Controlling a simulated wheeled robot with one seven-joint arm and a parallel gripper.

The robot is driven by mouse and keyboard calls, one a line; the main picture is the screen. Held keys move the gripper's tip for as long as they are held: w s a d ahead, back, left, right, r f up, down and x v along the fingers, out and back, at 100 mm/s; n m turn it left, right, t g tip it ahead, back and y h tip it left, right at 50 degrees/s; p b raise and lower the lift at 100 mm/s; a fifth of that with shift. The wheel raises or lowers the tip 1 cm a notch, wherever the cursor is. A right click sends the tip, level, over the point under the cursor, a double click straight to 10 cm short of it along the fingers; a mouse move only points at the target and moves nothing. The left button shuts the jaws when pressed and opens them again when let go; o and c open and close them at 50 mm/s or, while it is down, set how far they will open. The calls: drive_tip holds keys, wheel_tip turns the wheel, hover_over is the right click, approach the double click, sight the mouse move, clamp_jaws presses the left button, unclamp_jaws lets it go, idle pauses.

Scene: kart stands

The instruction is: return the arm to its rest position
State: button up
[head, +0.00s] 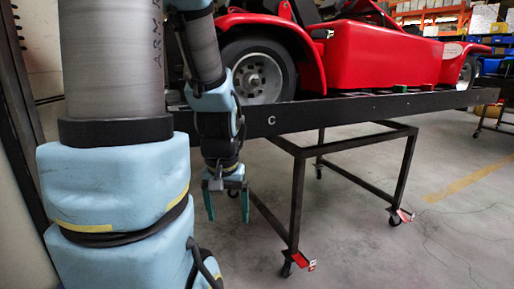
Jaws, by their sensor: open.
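My gripper (226,203) hangs at the end of my arm in the head view, with its fingers pointing down. The two teal fingers are apart and nothing shows between them. It is in front of the black stand's left part, with the fingertips below the level of the stand's top rail. The upper part of my arm is folded down close beside my blue and grey arm links at the left. The rest of the arm is partly cut off by the frame's top edge.
A red kart (382,55) rests on a black wheeled stand (345,108) marked "C". Its casters (286,269) have red brake pedals. Shelving with boxes (485,18) stands at the back right. The concrete floor (430,245) is clear at right.

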wheel_tip(320, 180, up, 28)
drive_tip(key=p, duration=2.5)
